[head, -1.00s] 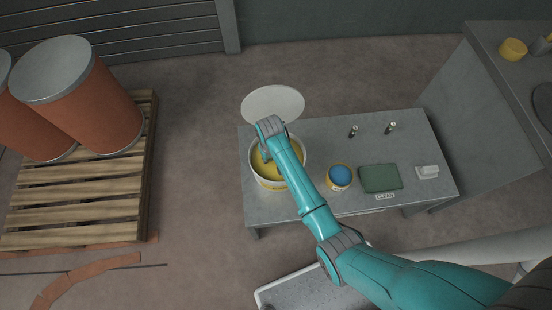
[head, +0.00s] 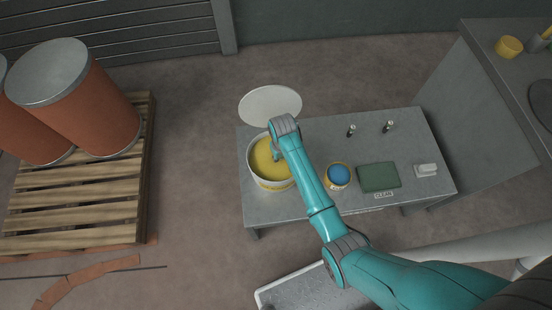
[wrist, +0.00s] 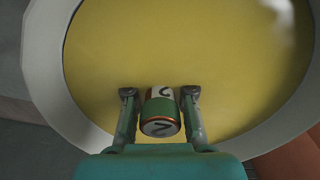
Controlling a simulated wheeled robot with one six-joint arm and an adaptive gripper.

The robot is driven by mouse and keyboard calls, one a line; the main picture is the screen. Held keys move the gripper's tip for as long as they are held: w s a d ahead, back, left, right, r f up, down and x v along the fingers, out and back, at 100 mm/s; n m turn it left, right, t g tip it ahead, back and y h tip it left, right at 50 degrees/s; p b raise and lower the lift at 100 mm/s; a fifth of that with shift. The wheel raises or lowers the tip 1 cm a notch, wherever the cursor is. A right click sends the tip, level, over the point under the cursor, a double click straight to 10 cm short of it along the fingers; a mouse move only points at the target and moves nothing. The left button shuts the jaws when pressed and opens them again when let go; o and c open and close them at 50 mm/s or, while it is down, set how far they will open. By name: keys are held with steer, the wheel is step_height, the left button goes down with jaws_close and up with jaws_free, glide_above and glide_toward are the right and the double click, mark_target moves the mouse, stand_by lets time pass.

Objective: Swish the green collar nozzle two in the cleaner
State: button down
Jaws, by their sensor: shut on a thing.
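The cleaner is a yellow surface (head: 263,160) in a round pale bucket (head: 272,186) on the left of the grey table. It also fills most of the wrist view (wrist: 185,45). My gripper (wrist: 159,93) is shut on a short nozzle with a green collar (wrist: 159,107), reddish metal edges and dark marks on pale bands. It is over the yellow surface, inside the rim in the picture. Whether the nozzle's far end is in the cleaner I cannot tell. In the head view my wrist covers the nozzle.
A white round lid (head: 270,103) lies behind the bucket. Right of it are a blue-topped tub (head: 339,175), a green pad (head: 378,177), a white block (head: 426,170) and two small dark upright pieces (head: 351,131) (head: 388,127). A pallet (head: 75,205) with orange drums stands left.

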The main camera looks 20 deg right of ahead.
steer(key=shift+d, duration=0.25)
steer(key=shift+w+a, duration=0.2)
steer(key=shift+a, duration=0.7)
steer(key=shift+w+a, duration=0.25)
steer(key=shift+a, duration=0.65)
steer(key=shift+w+a, duration=0.2)
steer(key=shift+a, duration=0.7)
steer(key=shift+s+d, duration=0.25)
steer(key=shift+d, duration=0.65)
steer(key=shift+s+d, duration=0.2)
steer(key=shift+d, duration=0.7)
steer(key=shift+s+d, duration=0.25)
steer(key=shift+d, duration=0.65)
steer(key=shift+a, duration=0.1)
steer(key=shift+w+a, duration=0.2)
steer(key=shift+a, duration=0.45)
steer(key=shift+w+a, duration=0.15)
steer(key=shift+a, duration=0.45)
step_height(320, 180, up, 12)
